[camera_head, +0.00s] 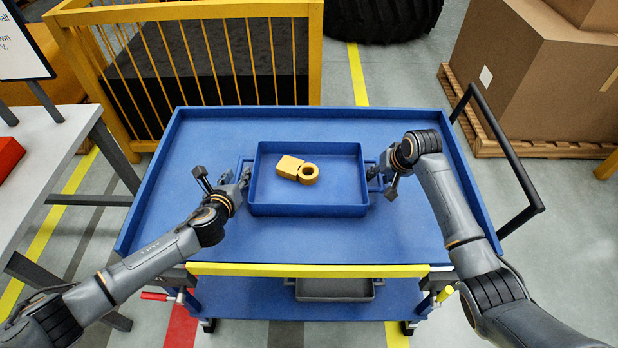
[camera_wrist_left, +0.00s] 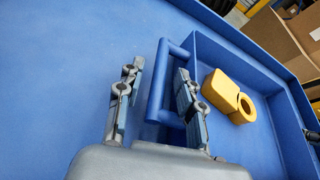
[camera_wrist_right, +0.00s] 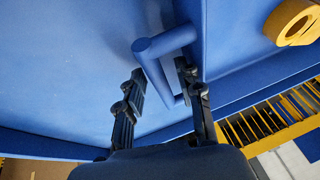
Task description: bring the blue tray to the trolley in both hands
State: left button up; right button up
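The blue tray (camera_head: 310,210) sits level on the blue top of the trolley (camera_head: 205,140), near its middle. A yellow block (camera_head: 288,166) and a yellow ring (camera_head: 309,174) lie inside the tray. My left gripper (camera_head: 243,180) is at the tray's left handle; in the left wrist view the handle (camera_wrist_left: 158,88) stands between its spread fingers, with a gap showing. My right gripper (camera_head: 376,174) is at the right handle; in the right wrist view the handle (camera_wrist_right: 152,68) lies between its parted fingers. Both grippers are open.
A yellow barred cage (camera_head: 190,50) stands behind the trolley. A grey table (camera_head: 40,150) is at the left, and cardboard boxes (camera_head: 530,80) on a pallet are at the right. The trolley has a black push handle (camera_head: 505,150) and a lower shelf with a grey tray (camera_head: 334,290).

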pick_arm(q)
jog(key=v, duration=1)
jog(key=shift+s+r, duration=0.15)
jog(key=shift+s, duration=0.05)
pick_arm(e)
jog(key=shift+r, duration=0.1)
pick_arm(q)
jog(key=shift+s, duration=0.1)
pick_arm(e)
jog(key=shift+s+r, duration=0.1)
jog(key=shift+r, duration=0.1)
jog(key=v, duration=1.1)
jog(key=shift+s+r, duration=0.2)
